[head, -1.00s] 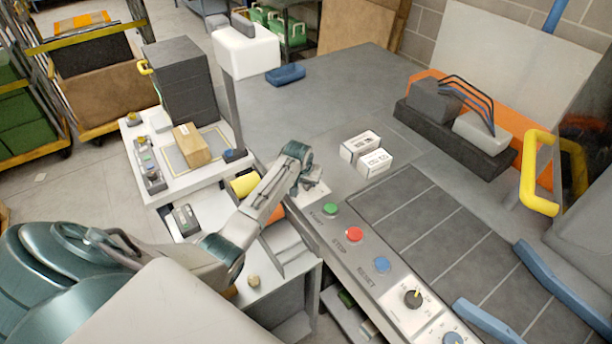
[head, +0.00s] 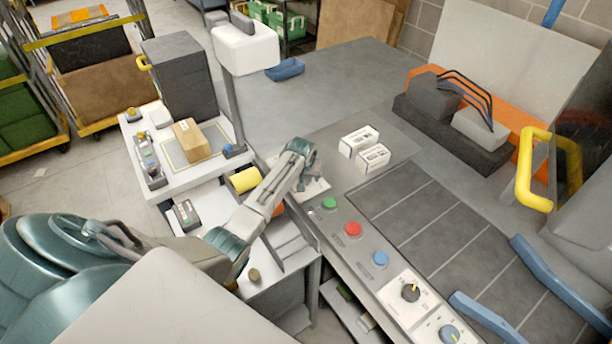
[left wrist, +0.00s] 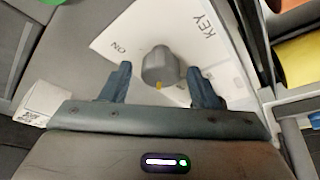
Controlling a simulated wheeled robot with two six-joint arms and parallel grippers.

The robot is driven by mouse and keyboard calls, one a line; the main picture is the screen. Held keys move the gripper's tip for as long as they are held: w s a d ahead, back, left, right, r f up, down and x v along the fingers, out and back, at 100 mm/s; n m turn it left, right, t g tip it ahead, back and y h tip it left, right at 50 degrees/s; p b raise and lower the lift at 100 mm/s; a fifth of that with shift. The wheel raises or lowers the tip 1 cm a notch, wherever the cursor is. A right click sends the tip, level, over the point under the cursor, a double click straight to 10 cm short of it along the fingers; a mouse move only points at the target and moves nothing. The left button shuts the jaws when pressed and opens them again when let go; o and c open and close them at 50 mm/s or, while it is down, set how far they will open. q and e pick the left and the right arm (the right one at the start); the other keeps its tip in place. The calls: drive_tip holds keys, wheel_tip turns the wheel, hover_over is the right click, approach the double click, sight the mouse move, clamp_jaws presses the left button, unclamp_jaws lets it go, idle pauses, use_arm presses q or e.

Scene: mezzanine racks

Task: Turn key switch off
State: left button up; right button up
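The key switch (left wrist: 160,64) is a grey knob with a yellow mark on a white plate (left wrist: 112,42) lettered KEY and ON, in the left wrist view. Its yellow mark points towards the bottom of that view, not at the ON lettering. My left gripper (left wrist: 159,72) is open, with one blue finger on each side of the knob and a visible gap on both sides. In the head view my left gripper (head: 303,158) is over the plate's corner of the console and hides the knob; only a bit of white plate (head: 319,187) shows.
Green (head: 329,203), red (head: 353,229) and blue (head: 379,258) buttons line the console beside the gripper, then a black rotary knob (head: 410,292). Two small white boxes (head: 365,147) stand just behind. A yellow roll (head: 244,180) lies left of the arm.

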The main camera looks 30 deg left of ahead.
idle(0.3)
use_arm(q)
drive_tip(key=b+v, duration=0.3)
drive_tip(key=v, duration=0.8)
drive_tip(key=shift+f, duration=0.1)
drive_tip(key=shift+f, duration=0.1)
